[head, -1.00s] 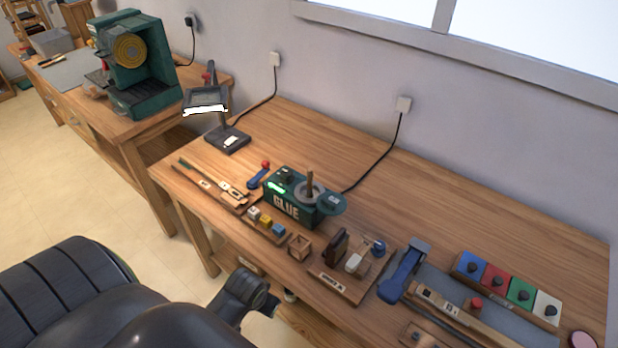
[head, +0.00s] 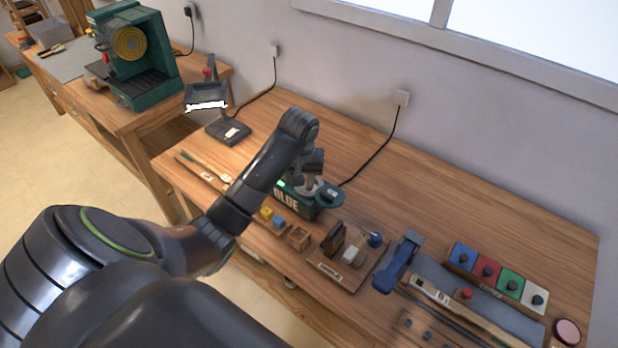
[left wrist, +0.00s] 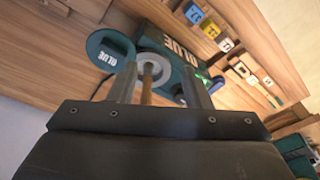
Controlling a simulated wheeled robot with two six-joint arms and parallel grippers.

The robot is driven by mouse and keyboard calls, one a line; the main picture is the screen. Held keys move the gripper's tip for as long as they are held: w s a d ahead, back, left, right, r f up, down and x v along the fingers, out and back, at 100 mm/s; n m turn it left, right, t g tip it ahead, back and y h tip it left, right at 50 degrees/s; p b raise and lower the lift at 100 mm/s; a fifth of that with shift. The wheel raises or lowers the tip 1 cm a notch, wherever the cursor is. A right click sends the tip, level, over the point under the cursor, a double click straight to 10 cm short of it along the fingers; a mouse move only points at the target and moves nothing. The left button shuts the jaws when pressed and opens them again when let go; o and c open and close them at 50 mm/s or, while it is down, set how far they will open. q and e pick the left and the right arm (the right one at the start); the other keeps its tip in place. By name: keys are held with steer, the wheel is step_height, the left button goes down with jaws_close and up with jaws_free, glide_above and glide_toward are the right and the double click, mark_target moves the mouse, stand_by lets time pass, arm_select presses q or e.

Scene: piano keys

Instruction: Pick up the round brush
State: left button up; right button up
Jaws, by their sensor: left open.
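In the left wrist view, a brush with a thin wooden handle (left wrist: 147,92) stands in the pale ring-shaped opening of the green glue pot (left wrist: 176,42). Its bristle end is hidden inside the pot. My left gripper (left wrist: 159,72) is open, with one finger on each side of the handle and a gap on both sides. In the head view, my left gripper (head: 305,182) is above the glue pot (head: 292,201), and my arm hides most of the brush. My right gripper is not in view.
A black lamp-like stand (head: 228,131) is behind left. Small coloured blocks (head: 271,217) and a wooden holder (head: 343,260) sit in front. A blue lever tool (head: 398,264) and coloured boxes (head: 498,275) are to the right.

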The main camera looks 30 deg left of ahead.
arm_select(q)
steer(key=w+a+r+n, duration=0.2)
steer(key=w+r, duration=0.5)
steer(key=r, duration=0.2)
steer(key=shift+n+g, duration=0.3)
steer(key=f+b, duration=0.7)
steer(key=b, duration=0.1)
steer(key=shift+w+a+f, duration=0.2)
steer(key=shift+w+a, duration=0.05)
steer(key=shift+w, duration=0.1)
steer(key=f, duration=0.3)
steer(key=shift+w+a+f+p, duration=0.15)
steer(key=shift+w+f+p, duration=0.05)
steer(key=shift+p, duration=0.1)
step_height(320, 180, down, 6)
steer(key=shift+w+r+p, duration=0.15)
steer(key=shift+r+p, duration=0.1)
steer(key=shift+p, duration=0.55)
steer(key=shift+a+f, duration=0.1)
steer(key=shift+f, duration=0.4)
jaws_close()
